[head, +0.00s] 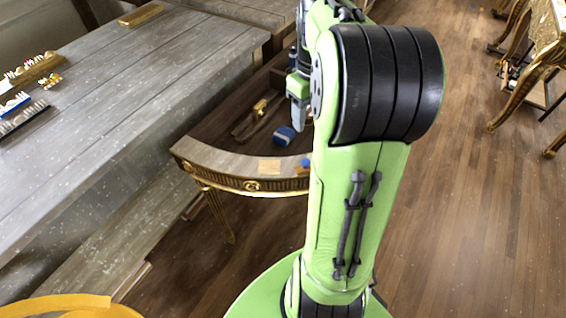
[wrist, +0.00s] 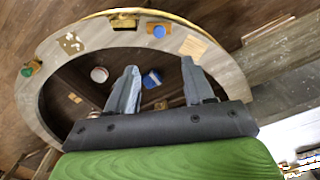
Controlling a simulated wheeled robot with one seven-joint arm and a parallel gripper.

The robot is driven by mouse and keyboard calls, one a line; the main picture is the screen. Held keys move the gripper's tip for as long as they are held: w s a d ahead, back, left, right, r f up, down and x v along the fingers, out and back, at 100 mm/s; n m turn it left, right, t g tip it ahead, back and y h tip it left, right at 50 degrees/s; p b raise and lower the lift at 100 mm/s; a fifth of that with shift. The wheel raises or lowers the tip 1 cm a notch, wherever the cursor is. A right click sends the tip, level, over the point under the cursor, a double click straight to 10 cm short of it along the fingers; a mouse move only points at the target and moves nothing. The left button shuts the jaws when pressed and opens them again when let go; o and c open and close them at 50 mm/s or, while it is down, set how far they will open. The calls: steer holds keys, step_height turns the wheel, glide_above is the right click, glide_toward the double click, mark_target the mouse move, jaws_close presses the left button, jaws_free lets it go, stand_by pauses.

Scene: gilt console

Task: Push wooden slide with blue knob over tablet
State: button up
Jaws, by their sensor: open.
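The wooden slide with a blue knob (wrist: 158,31) sits on the curved rim of the console (wrist: 222,67). In the head view the blue knob (head: 305,162) shows just left of my arm, which hides part of the slide. A pale wooden tablet (wrist: 193,46) lies flat on the rim beside the slide, apart from it and uncovered. It also shows in the head view (head: 269,166). My gripper (wrist: 160,68) is open and empty, its fingers over the console's dark recess, apart from slide and tablet. In the head view my gripper (head: 298,116) is partly hidden by my arm.
The recess holds a blue-and-white item (wrist: 152,78) and a round white-and-red item (wrist: 99,75). The rim also bears a speckled brown square (wrist: 71,42) and a green knob (wrist: 32,68). A long grey table (head: 130,90) stands at left.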

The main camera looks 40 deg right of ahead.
mark_target(306, 161)
step_height(306, 161, down, 15)
steer(key=b, duration=0.6)
steer(key=shift+s+f, duration=0.1)
steer(key=shift+f, duration=0.05)
jaws_close()
